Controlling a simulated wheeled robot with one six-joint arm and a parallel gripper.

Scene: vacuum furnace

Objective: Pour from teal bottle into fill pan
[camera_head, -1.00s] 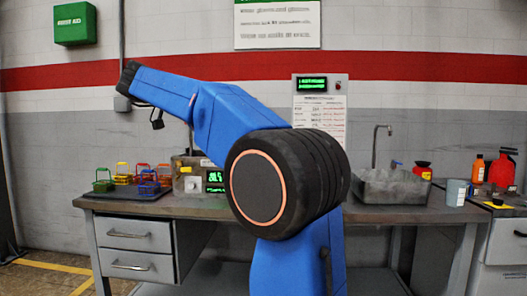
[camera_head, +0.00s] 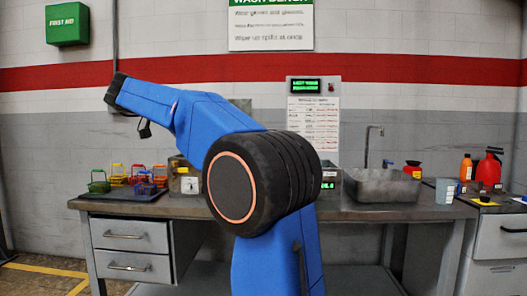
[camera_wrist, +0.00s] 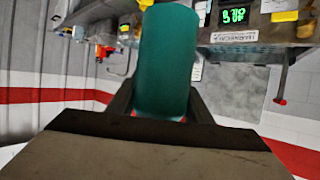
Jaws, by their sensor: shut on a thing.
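The teal bottle (camera_wrist: 162,62) fills the middle of the wrist view, between the two dark fingers of my gripper (camera_wrist: 160,108). The gripper is shut on it. The bottle's top end runs up near the upper edge of that view, and its inside does not show. In the head view my blue arm hides part of the bench, and neither the gripper nor the bottle can be made out there. I cannot pick out the fill pan in either view.
A workbench (camera_head: 395,210) carries coloured baskets (camera_head: 117,178) at left, a sink (camera_head: 380,186) with a tap, and a grey cup (camera_head: 446,190) at right. Orange bottle (camera_head: 466,168) and red jug (camera_head: 489,169) stand further right. A green readout (camera_wrist: 233,15) shows in the wrist view.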

